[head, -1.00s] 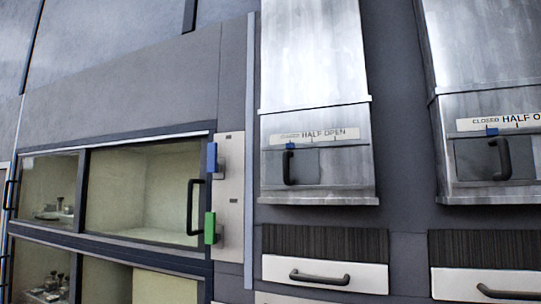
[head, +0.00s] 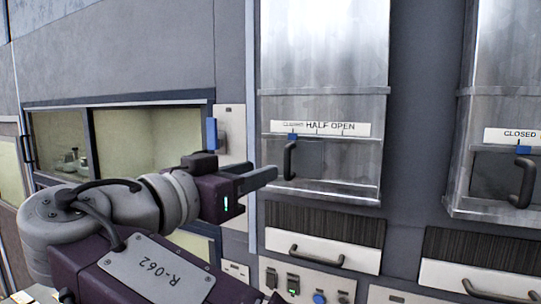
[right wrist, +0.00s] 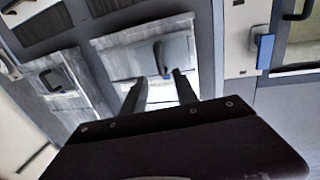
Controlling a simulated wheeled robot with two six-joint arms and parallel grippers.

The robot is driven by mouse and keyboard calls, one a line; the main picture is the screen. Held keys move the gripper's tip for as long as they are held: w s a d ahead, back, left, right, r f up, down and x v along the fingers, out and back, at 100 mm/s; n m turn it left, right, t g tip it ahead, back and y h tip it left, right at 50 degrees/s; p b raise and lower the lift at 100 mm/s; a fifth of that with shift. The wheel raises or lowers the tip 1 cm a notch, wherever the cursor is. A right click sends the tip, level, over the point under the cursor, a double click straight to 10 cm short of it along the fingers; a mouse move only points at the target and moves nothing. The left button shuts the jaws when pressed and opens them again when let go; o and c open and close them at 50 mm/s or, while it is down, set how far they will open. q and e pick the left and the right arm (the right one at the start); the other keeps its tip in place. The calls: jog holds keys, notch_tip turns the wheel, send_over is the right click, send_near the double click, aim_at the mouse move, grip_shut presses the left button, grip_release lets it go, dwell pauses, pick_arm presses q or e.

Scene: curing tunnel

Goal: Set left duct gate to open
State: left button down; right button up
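The left duct gate (head: 312,158) is a grey plate at the foot of the left metal duct, with a dark upright handle (head: 290,160) at its left. Its blue pointer (head: 292,136) is by CLOSED, at the left end of the CLOSED, HALF, OPEN label (head: 330,128). My right gripper (head: 262,172) is just left of the handle in the head view, apart from it and empty. In the right wrist view its fingers (right wrist: 160,88) are spread, and the handle (right wrist: 161,58) shows beyond them. My left gripper is not in view.
A second duct gate (head: 495,175) with its own handle is at the right. Below the left duct are a drawer (head: 325,247) and a panel of buttons and sockets (head: 305,285). A glass-fronted cabinet (head: 135,140) and a blue handle (head: 211,135) are left.

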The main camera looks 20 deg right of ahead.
aim_at(285, 162)
jog(key=p+x, duration=0.3)
jog(key=x, duration=0.4)
jog(key=shift+d+r, duration=0.1)
jog(key=shift+d, duration=0.35)
jog(key=shift+w+d, duration=0.2)
jog(key=shift+d, duration=0.05)
jog(key=shift+w+a, duration=0.1)
jog(key=shift+a, duration=0.05)
jog(key=shift+c, duration=0.5)
grip_shut()
